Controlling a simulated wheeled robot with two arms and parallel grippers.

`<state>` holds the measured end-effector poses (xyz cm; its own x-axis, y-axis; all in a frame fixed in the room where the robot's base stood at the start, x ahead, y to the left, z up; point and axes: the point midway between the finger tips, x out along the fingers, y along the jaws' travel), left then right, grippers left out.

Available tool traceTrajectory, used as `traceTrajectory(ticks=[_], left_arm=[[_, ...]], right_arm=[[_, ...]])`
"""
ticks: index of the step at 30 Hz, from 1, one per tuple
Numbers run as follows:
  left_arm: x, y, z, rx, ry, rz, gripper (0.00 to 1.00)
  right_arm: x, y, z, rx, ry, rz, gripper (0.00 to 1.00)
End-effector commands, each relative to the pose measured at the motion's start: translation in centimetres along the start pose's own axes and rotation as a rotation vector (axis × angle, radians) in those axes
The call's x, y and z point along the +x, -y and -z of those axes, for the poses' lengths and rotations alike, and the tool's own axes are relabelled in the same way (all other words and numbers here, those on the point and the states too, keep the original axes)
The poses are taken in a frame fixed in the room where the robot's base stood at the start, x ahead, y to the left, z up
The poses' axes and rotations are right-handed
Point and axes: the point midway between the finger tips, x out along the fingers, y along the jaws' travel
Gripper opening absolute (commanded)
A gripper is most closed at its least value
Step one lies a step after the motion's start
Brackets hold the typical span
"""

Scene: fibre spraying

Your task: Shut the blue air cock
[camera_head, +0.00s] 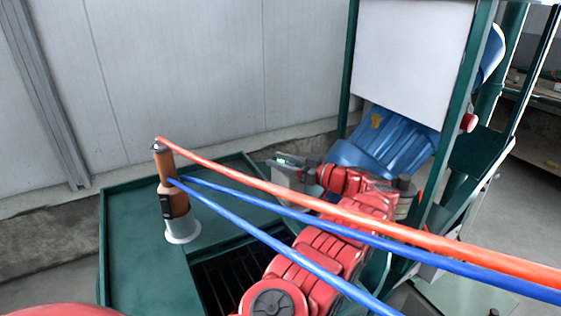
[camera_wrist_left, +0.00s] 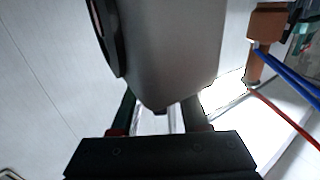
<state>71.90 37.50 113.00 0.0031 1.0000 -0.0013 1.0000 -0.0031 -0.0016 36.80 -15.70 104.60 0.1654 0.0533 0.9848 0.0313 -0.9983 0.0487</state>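I cannot make out the blue air cock in either view. In the head view my left gripper (camera_head: 285,169) is at the end of the red arm, beyond the green table's grate and left of a large blue motor-like body (camera_head: 392,143). Its fingers are too small and partly hidden to read there. In the left wrist view a large grey rounded body (camera_wrist_left: 172,45) fills the middle, close in front of my gripper's black palm, and hides much of the finger area. I see nothing clearly held. My right gripper is in neither view.
A brown tool (camera_head: 171,185) stands upright in a pale cone holder on the green table (camera_head: 135,255). Red and blue hoses (camera_head: 330,208) run from it across my arm towards the lower right. A white panel (camera_head: 412,60) hangs in the green frame. A grey wall stands behind.

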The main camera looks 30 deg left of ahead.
Motion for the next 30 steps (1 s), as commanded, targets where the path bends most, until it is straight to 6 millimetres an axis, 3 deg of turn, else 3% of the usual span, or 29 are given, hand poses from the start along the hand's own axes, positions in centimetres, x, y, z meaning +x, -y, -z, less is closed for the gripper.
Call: traceTrajectory(ticks=[8, 15, 18, 30], left_arm=[[0.0, 0.0, 0.3, -0.001, -0.001, 0.0, 0.45], [0.0, 0.0, 3.5, -0.006, 0.002, 0.0, 0.45], [-0.5, 0.7, 4.7, 0.002, -0.003, 0.002, 0.45], [-2.3, 4.1, 4.5, 0.003, 0.0, -0.001, 0.45]], right_arm=[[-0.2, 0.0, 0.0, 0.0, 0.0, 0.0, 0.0], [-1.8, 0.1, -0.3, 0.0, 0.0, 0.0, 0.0], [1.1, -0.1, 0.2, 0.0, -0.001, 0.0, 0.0], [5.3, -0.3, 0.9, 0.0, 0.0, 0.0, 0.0]])
